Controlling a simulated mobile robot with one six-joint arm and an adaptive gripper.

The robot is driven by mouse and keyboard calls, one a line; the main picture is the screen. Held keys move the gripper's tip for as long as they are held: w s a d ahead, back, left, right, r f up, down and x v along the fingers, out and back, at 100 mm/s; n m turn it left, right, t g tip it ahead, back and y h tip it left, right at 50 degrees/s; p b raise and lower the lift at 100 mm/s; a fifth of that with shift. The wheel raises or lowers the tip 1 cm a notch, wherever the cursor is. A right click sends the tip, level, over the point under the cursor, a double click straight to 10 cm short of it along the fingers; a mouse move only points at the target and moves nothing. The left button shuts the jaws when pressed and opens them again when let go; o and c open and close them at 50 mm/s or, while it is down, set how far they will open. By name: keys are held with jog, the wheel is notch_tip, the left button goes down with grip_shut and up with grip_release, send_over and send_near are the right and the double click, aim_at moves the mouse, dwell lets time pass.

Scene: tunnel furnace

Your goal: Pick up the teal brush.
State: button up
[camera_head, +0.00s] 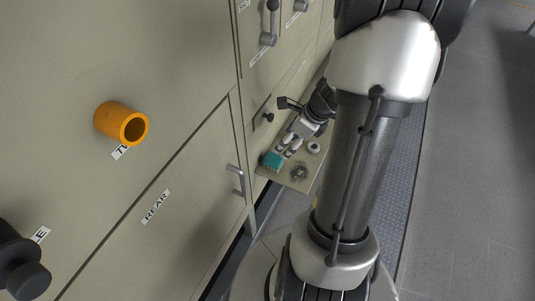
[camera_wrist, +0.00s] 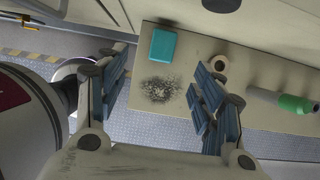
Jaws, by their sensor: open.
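The teal brush shows as a small teal block (camera_wrist: 162,45) on a beige shelf (camera_wrist: 258,62) in the wrist view. In the head view the teal brush (camera_head: 272,160) lies near the front left corner of the shelf. My gripper (camera_wrist: 163,68) is open and empty, with one finger on either side of the picture's middle. The brush appears between and beyond the fingertips, apart from them. Whether it has a handle or bristles underneath cannot be told.
A dark scattered pile (camera_wrist: 160,88) lies beside the brush. The furnace wall (camera_head: 190,110) carries an orange tube (camera_head: 121,124) and a door handle (camera_head: 236,180).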

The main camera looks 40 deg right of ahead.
aim_at(274, 158)
jog(key=b+x, duration=0.4)
jog(key=x, duration=0.6)
jog(key=shift+d, duration=0.1)
jog(key=b+x, duration=0.2)
jog(key=x, duration=0.1)
jog(key=b+x, duration=0.1)
jog(key=x, duration=0.1)
jog(key=shift+s+d+f, duration=0.15)
jog(key=shift+d+f, duration=0.15)
jog(key=shift+d, duration=0.1)
jog(key=shift+r, duration=0.1)
jog(key=shift+c, duration=0.6)
jog(key=c, duration=1.1)
